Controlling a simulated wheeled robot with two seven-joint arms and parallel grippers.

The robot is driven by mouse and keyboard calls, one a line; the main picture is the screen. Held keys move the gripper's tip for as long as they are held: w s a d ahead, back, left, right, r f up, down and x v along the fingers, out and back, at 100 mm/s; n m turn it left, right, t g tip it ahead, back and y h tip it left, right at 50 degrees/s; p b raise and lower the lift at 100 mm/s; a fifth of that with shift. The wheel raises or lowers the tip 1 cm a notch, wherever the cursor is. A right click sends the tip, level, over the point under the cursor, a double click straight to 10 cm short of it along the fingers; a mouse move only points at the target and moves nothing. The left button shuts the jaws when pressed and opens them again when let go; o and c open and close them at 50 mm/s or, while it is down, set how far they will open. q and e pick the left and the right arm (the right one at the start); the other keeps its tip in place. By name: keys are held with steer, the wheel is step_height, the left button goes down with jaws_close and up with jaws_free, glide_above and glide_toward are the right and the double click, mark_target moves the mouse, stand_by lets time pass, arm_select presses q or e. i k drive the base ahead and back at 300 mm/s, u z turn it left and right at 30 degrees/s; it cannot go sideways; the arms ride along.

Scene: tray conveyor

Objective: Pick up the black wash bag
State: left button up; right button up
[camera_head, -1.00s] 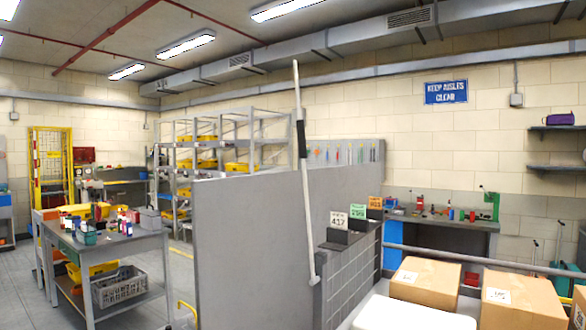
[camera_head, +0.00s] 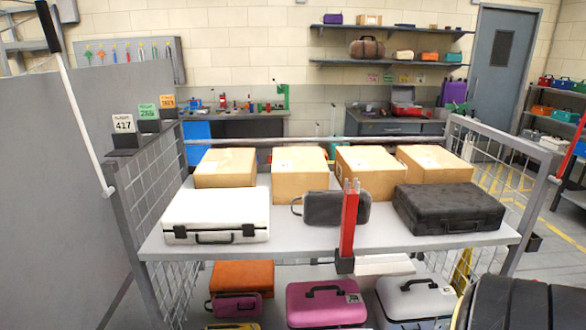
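The black wash bag (camera_head: 324,207) is a small dark, rounded bag on the upper deck of a grey cart (camera_head: 290,244), in the middle, in the head view. Its loop handle points left. A red upright post (camera_head: 348,222) at the front edge stands before the bag and covers part of its right side. A white case (camera_head: 215,213) lies left of the bag and a larger black case (camera_head: 448,210) lies right of it, both apart from it. Neither of my grippers is in view.
Several cardboard boxes (camera_head: 300,174) stand behind the bag. Suitcases, including a magenta one (camera_head: 326,303), are on the lower deck. Mesh sides bound the cart left and right. A grey partition (camera_head: 60,190) stands at left. A black ribbed shape (camera_head: 510,303) fills the lower right corner.

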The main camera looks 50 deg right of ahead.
mark_target(320, 207)
steer(key=u, duration=1.7)
steer(key=k, duration=1.35)
steer(key=z, duration=1.9)
